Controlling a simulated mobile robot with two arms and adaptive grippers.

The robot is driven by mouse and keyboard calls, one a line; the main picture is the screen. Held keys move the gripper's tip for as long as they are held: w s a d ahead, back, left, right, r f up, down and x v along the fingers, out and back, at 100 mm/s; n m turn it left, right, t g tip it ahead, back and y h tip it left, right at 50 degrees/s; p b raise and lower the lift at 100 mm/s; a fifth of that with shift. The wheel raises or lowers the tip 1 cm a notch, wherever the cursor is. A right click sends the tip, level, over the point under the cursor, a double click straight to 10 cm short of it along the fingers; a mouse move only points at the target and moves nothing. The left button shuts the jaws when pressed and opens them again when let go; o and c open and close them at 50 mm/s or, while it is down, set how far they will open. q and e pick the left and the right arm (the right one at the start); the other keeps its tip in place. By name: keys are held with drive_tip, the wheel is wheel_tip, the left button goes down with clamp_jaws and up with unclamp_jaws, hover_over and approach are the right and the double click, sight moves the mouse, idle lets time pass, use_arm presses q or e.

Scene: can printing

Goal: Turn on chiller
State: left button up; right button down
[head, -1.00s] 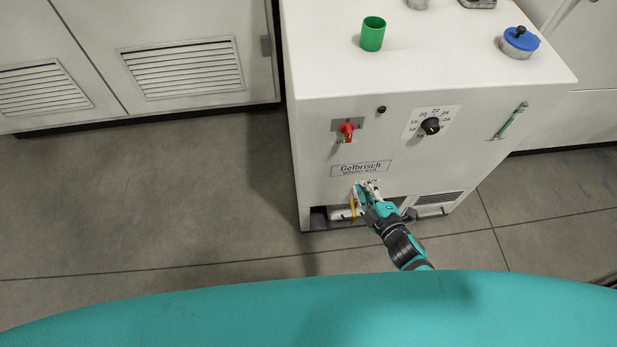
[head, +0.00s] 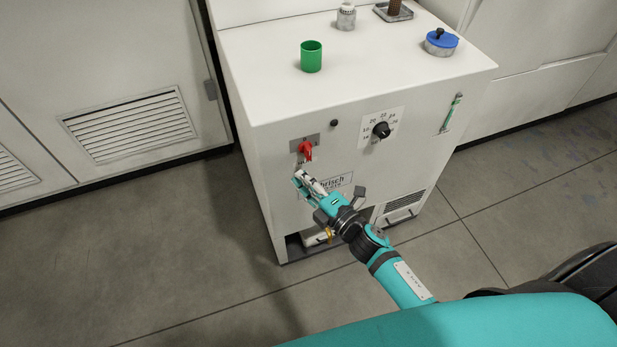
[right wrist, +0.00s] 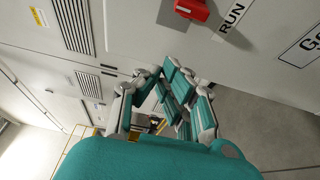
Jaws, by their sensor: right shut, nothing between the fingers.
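The chiller (head: 350,115) is a white box-shaped cabinet. Its red rotary switch (head: 306,151) sits on a grey plate at the upper left of the front panel. The red switch also shows at the top of the right wrist view (right wrist: 192,9), beside a "RUN" label (right wrist: 232,17). My right gripper (head: 299,178) is shut and empty, just below the red switch and apart from it, in front of the panel. It partly covers the name plate (head: 333,184). My left gripper is not in view.
A black temperature dial (head: 381,130) and a small black button (head: 334,123) are on the same panel. A green cup (head: 311,56) and a blue-capped filler (head: 441,41) stand on top. White vented cabinets (head: 128,125) stand to the left. Grey floor is clear in front.

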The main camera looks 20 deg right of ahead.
sight(308, 152)
drive_tip(key=x, duration=0.7)
drive_tip(key=shift+w+p, duration=0.2)
drive_tip(key=shift+p, duration=0.15)
drive_tip(key=d, duration=0.2)
drive_tip(key=shift+s+d+p, duration=0.1)
drive_tip(key=shift+d+p, duration=0.25)
drive_tip(key=shift+d, duration=0.65)
drive_tip(key=shift+d+r+m, duration=0.1)
drive_tip(key=shift+m, duration=0.4)
